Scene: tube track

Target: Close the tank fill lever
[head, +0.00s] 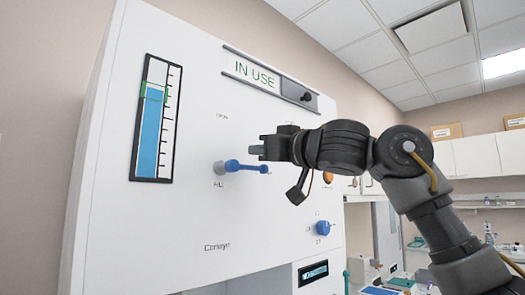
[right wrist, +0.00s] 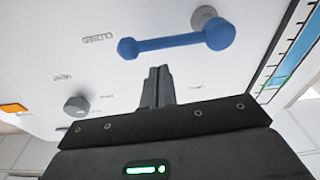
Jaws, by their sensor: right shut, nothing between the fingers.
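The tank fill lever (head: 246,167) is a blue bar on a grey pivot above the FILL label, on the white panel. It lies about level, its free end pointing right. In the right wrist view the lever (right wrist: 172,42) points left, toward a label that seems to read CLOSED. My right gripper (head: 257,150) is shut and empty, just above the lever's free end in the head view. Its fingertips (right wrist: 160,72) show beside the lever's bar in the right wrist view, with a small gap in the picture. My left gripper is out of view.
A level gauge (head: 151,135) with blue fill reaching its green band is left of the lever. An IN USE sign (head: 255,76) with a dark slider is above. Another blue knob (head: 322,227) is lower right. A grey knob (right wrist: 76,105) shows in the wrist view.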

